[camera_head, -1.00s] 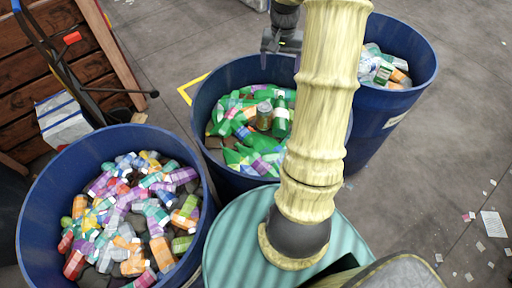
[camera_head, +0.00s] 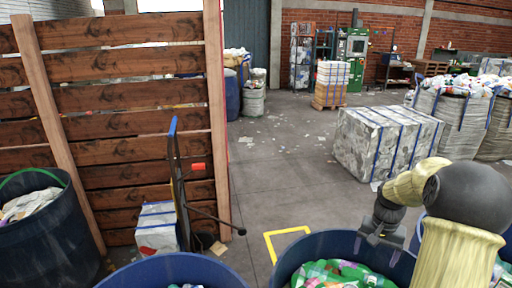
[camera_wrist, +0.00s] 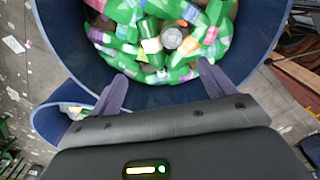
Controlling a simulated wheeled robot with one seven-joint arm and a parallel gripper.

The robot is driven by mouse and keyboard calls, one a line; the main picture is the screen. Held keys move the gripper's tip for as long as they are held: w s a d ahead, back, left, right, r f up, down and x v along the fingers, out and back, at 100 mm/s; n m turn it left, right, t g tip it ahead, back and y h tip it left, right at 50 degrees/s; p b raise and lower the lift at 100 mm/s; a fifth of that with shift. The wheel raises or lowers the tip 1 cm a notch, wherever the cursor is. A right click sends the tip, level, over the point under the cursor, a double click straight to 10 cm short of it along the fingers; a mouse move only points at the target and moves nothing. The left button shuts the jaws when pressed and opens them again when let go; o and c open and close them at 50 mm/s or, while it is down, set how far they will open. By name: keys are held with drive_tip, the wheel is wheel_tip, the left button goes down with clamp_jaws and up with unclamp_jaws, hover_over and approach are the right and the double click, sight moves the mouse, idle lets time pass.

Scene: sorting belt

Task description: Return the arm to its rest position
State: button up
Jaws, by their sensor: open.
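My arm shows at the lower right of the head view, in cream sleeving with a dark round joint. My gripper (camera_head: 385,238) hangs at its end, over the right part of the middle blue bin (camera_head: 288,262). In the wrist view my gripper (camera_wrist: 162,72) has its two purple-grey fingers spread wide with nothing between them. Beyond the fingertips is the blue bin (camera_wrist: 262,58), holding green bottles and a can (camera_wrist: 172,38) seen from its round end.
Another blue bin (camera_head: 170,270) is at the lower left, and one is partly hidden behind my arm. A wooden slat wall (camera_head: 130,100) and a hand truck (camera_head: 178,180) stand left. A strapped bale (camera_head: 388,142) stands right. Open floor (camera_head: 285,175) lies between.

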drive_tip(key=s+a+n+t, duration=0.1)
drive_tip(key=s+a+n, duration=0.2)
drive_tip(key=s+a, duration=0.4)
drive_tip(key=s+a+n+t, duration=0.1)
drive_tip(key=s+a+n, duration=0.3)
drive_tip(key=a, duration=1.1)
drive_tip(key=s, duration=0.3)
drive_tip(key=shift+s+r, duration=0.35)
drive_tip(key=shift+r, duration=0.05)
drive_tip(key=shift+a, duration=0.15)
